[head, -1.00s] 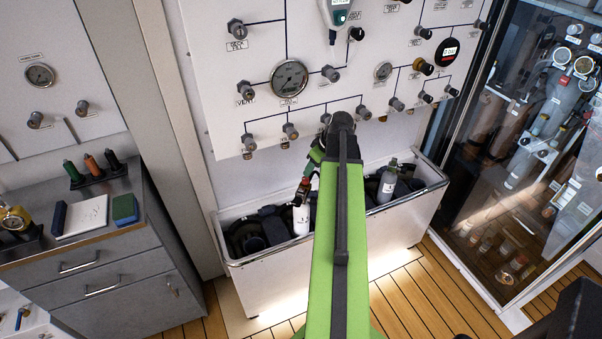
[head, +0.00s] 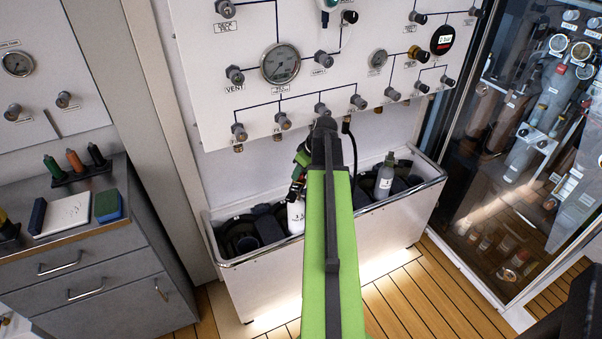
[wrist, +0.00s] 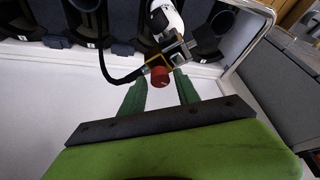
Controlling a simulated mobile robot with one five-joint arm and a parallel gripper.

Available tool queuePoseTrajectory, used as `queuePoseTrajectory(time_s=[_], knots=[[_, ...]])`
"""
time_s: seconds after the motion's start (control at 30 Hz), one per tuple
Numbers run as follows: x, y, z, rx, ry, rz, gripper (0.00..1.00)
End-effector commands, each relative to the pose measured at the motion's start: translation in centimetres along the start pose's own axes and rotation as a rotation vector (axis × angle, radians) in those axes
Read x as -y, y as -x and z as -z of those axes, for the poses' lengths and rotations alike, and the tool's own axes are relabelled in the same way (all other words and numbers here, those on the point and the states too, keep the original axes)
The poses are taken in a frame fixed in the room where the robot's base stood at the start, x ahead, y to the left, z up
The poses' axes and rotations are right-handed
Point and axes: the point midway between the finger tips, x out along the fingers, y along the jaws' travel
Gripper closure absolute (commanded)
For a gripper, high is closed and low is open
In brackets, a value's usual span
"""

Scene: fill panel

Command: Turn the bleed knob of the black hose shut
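The bleed knob (wrist: 160,77) is a small red cylinder on a metal valve block (wrist: 172,54) in the wrist view. The black hose (wrist: 113,78) curves in from the left to this block, and a white cylinder (wrist: 167,16) adjoins it above. My gripper (wrist: 160,88) is open, with one green finger on each side below the knob. The knob appears between the fingertips; whether they touch it or stop short, I cannot tell. In the head view my arm hides most of the gripper, and the white cylinder (head: 296,217) shows just left of the arm.
A white trough (head: 355,240) holds bottles in dark holders, and its metal rim is close by. The panel (head: 210,110) with gauges and knobs rises behind. A steel cabinet (head: 110,265) stands left, a glass-door cabinet (head: 500,180) right. Wooden floor (head: 405,290) lies clear in front.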

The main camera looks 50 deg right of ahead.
Motion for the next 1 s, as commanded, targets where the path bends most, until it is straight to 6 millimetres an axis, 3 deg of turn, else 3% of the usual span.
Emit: queuePoseTrajectory(time_s=[0.03, 0.27, 0.67, 1.0], knots=[[0.00, 0.01, -0.01, 0.000, 0.000, 0.000, 0.70], [0.05, -0.02, 0.05, 0.000, 0.001, 0.001, 1.00], [0.15, -0.01, 0.02, 0.000, -0.030, -0.012, 1.00], [0.31, 0.02, -0.06, 0.001, -0.231, -0.097, 1.00]])
